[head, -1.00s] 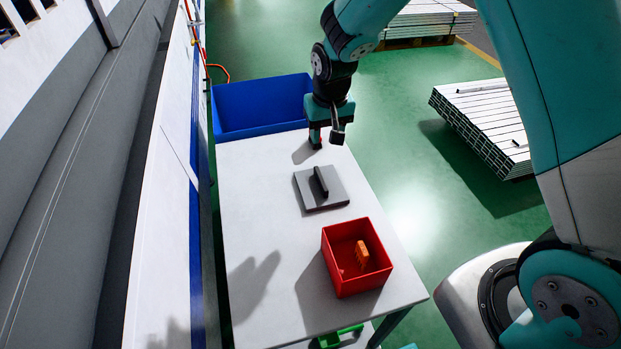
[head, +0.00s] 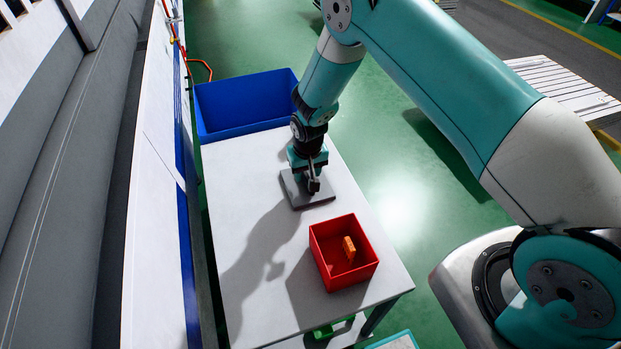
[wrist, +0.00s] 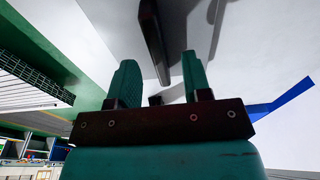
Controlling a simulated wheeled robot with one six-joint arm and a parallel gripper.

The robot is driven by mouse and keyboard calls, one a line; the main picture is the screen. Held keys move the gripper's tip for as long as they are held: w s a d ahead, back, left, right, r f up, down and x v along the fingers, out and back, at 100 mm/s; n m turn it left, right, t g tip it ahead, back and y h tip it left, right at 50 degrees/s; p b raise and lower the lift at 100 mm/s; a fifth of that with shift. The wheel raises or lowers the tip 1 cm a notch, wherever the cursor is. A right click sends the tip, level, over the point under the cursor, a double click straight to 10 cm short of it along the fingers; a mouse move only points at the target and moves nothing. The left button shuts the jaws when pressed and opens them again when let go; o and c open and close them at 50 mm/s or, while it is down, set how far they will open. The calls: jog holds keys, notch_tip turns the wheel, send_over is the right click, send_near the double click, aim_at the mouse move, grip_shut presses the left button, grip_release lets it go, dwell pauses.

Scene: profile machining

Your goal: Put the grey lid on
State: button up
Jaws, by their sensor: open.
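The grey lid (head: 292,196) lies flat on the white table, behind the red box. Its dark upright handle (wrist: 154,38) shows in the wrist view, in the gap between my two fingers as pictured. My gripper (head: 314,187) is open over the lid and hides most of the handle in the head view. In the wrist view my gripper (wrist: 160,65) has its teal fingers apart, one on each side of the handle; I see no contact. The open red box (head: 327,275) stands nearer on the table, with an orange block (head: 349,248) inside.
The white table (head: 240,220) is clear to the left of the lid and box. A blue bin (head: 240,108) stands beyond its far edge. A long white and grey structure (head: 80,200) runs along the left. Green floor lies to the right.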

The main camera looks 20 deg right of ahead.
jog(key=shift+w+f, duration=0.15)
jog(key=shift+f, duration=1.1)
grip_shut()
jog(key=shift+r, duration=0.1)
